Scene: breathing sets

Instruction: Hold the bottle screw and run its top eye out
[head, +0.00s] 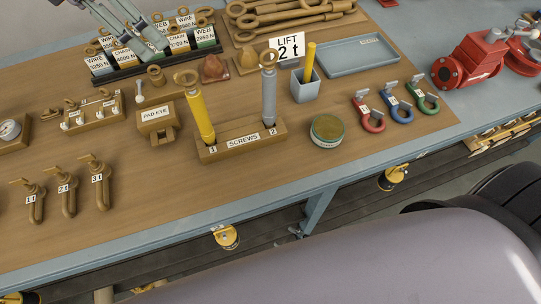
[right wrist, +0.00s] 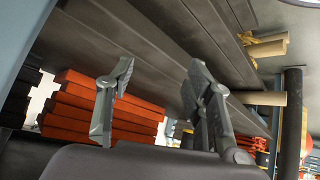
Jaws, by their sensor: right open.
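Two bottle screws stand in the wooden block marked SCREWS (head: 242,142). The yellow bottle screw (head: 200,115) is in place 1 and leans slightly; its brass top eye (head: 186,78) shows above the body. The grey bottle screw (head: 269,98) is in place 2, with its top eye (head: 268,58) above it. My left gripper (head: 158,40) comes in at the top left, over the label rack and apart from both screws; its finger gap is unclear. My right gripper (right wrist: 160,75) shows only in the right wrist view, open and empty, away from the bench top.
A pad-eye block (head: 158,118) stands left of the yellow screw. A grey cup (head: 306,88) with a yellow stick and a round tin (head: 327,130) are to the right. Coloured shackles (head: 398,110) lie further right. Orange bars (right wrist: 95,100) are stacked behind my right gripper.

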